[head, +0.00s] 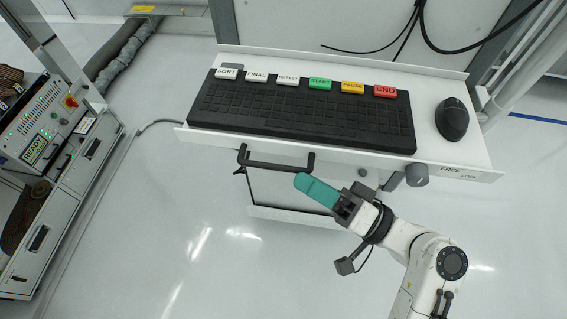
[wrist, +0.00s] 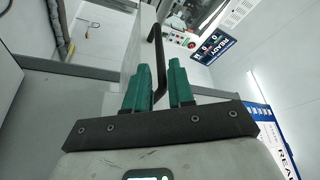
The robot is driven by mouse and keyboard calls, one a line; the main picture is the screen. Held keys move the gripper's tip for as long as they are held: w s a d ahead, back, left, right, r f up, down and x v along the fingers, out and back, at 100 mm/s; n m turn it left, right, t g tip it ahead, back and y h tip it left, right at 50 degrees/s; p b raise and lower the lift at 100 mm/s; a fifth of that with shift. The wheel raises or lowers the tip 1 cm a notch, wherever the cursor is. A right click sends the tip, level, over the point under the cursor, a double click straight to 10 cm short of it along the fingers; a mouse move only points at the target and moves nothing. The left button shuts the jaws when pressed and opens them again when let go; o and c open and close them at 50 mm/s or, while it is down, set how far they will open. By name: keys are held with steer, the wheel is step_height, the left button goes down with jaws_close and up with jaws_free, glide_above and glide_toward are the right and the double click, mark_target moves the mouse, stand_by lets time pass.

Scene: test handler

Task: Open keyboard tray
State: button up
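The white keyboard tray (head: 455,158) holds a black keyboard (head: 300,112) and a black mouse (head: 452,119). A black bar handle (head: 275,163) is fixed to its front edge, left of centre. My gripper (head: 305,186) has teal fingers and is just below the handle's right end in the head view. In the wrist view the two fingers of my gripper (wrist: 160,82) are apart, and the black handle (wrist: 156,50) runs down into the gap between them. I cannot tell whether either finger touches it.
A grey knob (head: 417,175) by the FREE and LOCK labels sits on the tray's front, right of my gripper. Black cables (head: 430,35) hang behind the tray. A control cabinet (head: 45,140) stands at the left. The floor (head: 200,225) between is clear.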

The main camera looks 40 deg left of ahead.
mark_target(281, 166)
steer(key=x, duration=0.6)
jaws_close()
steer(key=shift+d, duration=0.1)
stand_by(0.3)
